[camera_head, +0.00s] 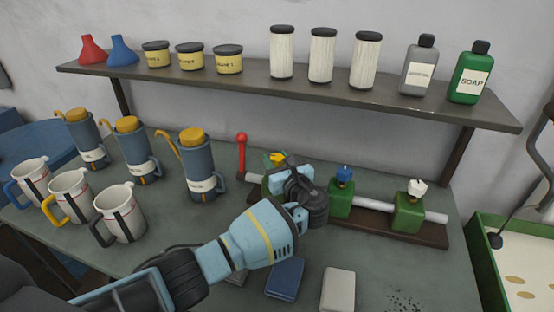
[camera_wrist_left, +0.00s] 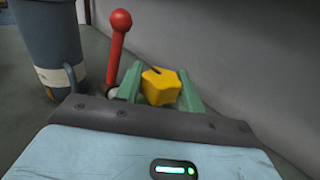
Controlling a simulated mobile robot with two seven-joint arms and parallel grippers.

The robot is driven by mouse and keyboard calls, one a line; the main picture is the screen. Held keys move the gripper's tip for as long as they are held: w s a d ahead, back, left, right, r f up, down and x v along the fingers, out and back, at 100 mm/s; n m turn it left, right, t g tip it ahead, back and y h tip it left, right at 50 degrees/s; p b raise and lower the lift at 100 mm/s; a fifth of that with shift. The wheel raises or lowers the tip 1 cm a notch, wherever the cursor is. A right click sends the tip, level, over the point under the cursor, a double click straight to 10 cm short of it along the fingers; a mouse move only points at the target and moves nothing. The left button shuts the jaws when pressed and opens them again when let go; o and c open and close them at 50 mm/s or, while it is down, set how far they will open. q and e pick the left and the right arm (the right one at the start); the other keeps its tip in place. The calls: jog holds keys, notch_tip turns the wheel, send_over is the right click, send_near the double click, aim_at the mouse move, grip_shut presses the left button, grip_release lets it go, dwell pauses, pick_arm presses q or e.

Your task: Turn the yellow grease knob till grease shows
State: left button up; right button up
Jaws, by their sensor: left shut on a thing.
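The yellow grease knob (camera_head: 274,157) sits on top of the left green block on the bench, and this block is largely hidden behind my left gripper (camera_head: 282,170). In the left wrist view the yellow knob (camera_wrist_left: 160,87) stands between the two green fingers of my left gripper (camera_wrist_left: 161,90), which is shut on it. A dark mark shows on the knob's top. The lower part of the knob and any grease outlet are hidden. My right gripper is not in view.
A red lever (camera_head: 241,150) stands left of the knob. A blue knob (camera_head: 344,174) and a white knob (camera_head: 417,186) top the other green blocks (camera_head: 408,213) along the pipe. Blue-grey canisters (camera_head: 200,170) and mugs (camera_head: 121,215) stand left. A shelf (camera_head: 300,88) hangs above.

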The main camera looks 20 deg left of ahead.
pick_arm(q)
jog(key=n+g+y, duration=0.1)
jog(key=n+g+y+b, duration=0.1)
jog(key=n+g+y, duration=0.1)
jog(key=shift+f+g, duration=0.2)
jog(key=shift+g, duration=0.1)
jog(key=shift+r+n+g+y+b, duration=0.15)
jog(key=shift+n+g+y+b, duration=0.55)
jog(key=shift+g, duration=0.4)
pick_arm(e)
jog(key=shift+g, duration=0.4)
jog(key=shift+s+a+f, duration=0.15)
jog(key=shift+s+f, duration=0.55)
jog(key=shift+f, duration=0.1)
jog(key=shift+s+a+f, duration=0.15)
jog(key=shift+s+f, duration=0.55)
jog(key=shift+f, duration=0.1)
pick_arm(q)
jog(key=shift+r, duration=0.15)
jog(key=o, duration=1)
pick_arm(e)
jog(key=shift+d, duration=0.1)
